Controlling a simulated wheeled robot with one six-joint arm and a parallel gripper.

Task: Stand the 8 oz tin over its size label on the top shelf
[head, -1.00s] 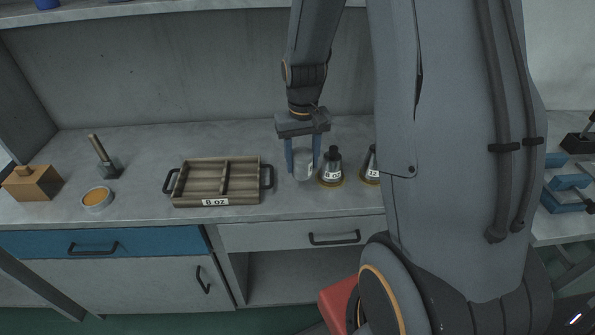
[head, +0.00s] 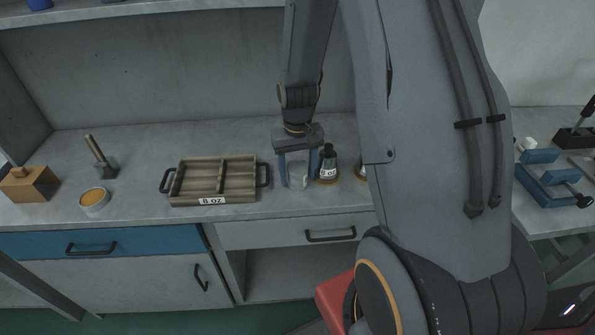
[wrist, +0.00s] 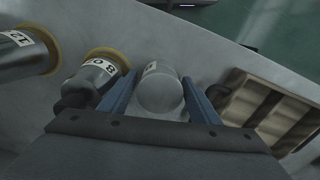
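A pale grey tin (head: 298,176) stands upright between the two blue fingers of my gripper (head: 297,181), low at the counter. In the wrist view the tin (wrist: 160,95) sits between the fingertips (wrist: 160,80), with a small, partly seen label on its far side. The fingers lie very close along both its sides; I cannot tell whether they press on it. Whether its base touches the counter is also unclear.
A dark cone-topped former marked 8 oz (head: 327,168) stands just right of the tin; another (wrist: 22,52) is beyond it. A wooden tray labelled 8 oz (head: 212,200) lies to the left. Farther left are an orange-filled dish (head: 94,200) and a wooden block (head: 28,185).

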